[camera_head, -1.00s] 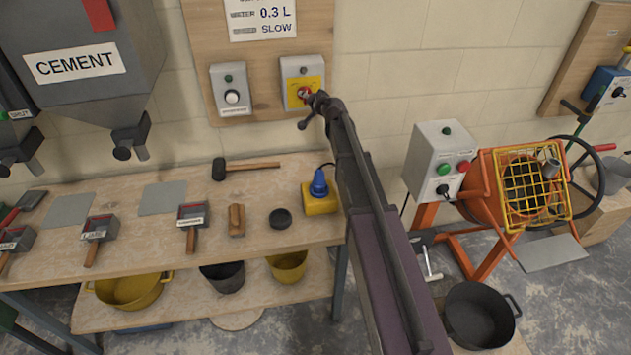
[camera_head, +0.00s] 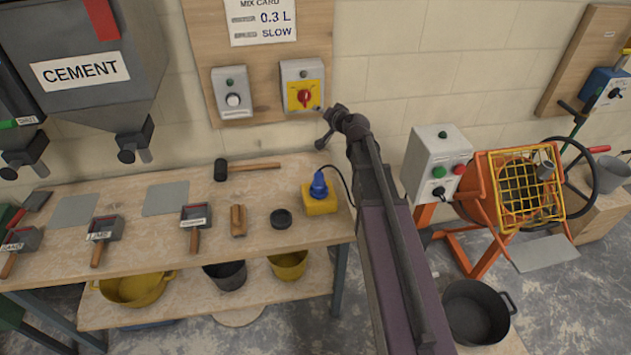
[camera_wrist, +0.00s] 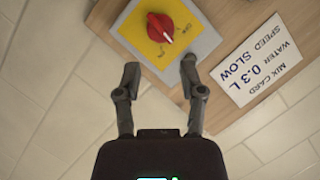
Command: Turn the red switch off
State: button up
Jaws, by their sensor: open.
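The red switch (camera_head: 304,97) is a rotary knob on a yellow plate, on a grey box (camera_head: 288,73) fixed to the wooden wall board. In the wrist view the red switch (camera_wrist: 160,28) lies ahead of the fingertips, with a white mark on its lower right. Its lettering is too small to read surely. My gripper (camera_head: 328,128) is to the right of and below the box in the head view. In the wrist view my gripper (camera_wrist: 160,68) has its two fingers apart, with nothing between them and the knob beyond the tips. It looks clear of the knob.
A second grey box (camera_head: 232,92) with a white knob is left of the switch box. A mix card (camera_head: 262,22) hangs above. The bench (camera_head: 262,213) below holds a mallet, scoops and a yellow block. An orange mixer (camera_head: 478,190) stands right.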

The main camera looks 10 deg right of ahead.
jog(key=s+a+f+n+g+b, duration=0.1)
jog(key=s+a+f+n+g, duration=0.1)
jog(key=s+f, duration=0.4)
jog(key=s+a+f+n+g+b, duration=0.1)
jog(key=s+a+f+n+g, duration=0.2)
jog(key=s+f+g, duration=0.3)
jog(key=shift+s+a+f+g+h, duration=0.35)
jog(key=shift+s+a, duration=0.1)
jog(key=shift+s, duration=2.3)
jog(key=o, duration=0.5)
jog(key=shift+o, duration=0.9)
jog(key=shift+w, duration=0.25)
jog(key=w+r+m+t+y+b, duration=0.4)
jog(key=w+t, duration=0.1)
jog(key=w, duration=0.5)
jog(key=w+d+r+m+t+b, duration=0.3)
jog(key=w+d+r+m+t, duration=0.2)
jog(key=w+d+m+t, duration=0.2)
jog(key=w+d+m+h, duration=0.1)
jog(key=m, duration=0.1)
jog(key=shift+w+d+m+b, duration=0.15)
jog(key=shift+w+m+b, duration=0.15)
